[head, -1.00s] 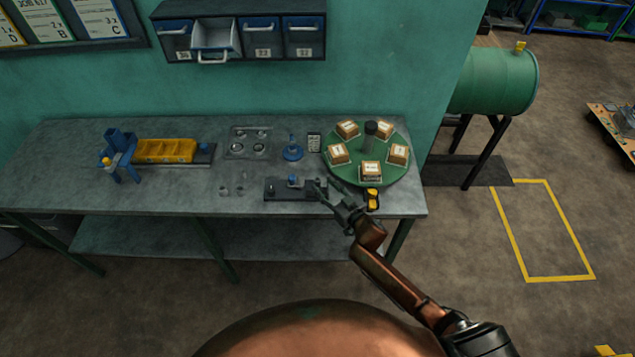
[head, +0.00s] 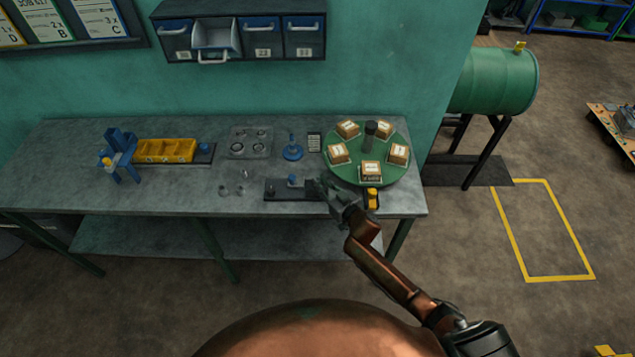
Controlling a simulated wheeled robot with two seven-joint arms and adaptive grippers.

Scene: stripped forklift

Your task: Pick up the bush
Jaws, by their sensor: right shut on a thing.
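My right gripper (head: 322,188) is at the right end of a dark fixture plate (head: 280,194) near the bench's front edge. It is shut on a small part, taken as the bush, which the fingers hide. A small blue piece (head: 292,180) stands on the plate just left of the fingers. Small grey rings (head: 223,190) lie on the bench left of the plate, apart from the gripper. My left gripper is not in view.
A green turntable (head: 372,178) with several small boxes is close behind the gripper, and a yellow-topped item (head: 372,198) is close at its right. The bench front-left is clear.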

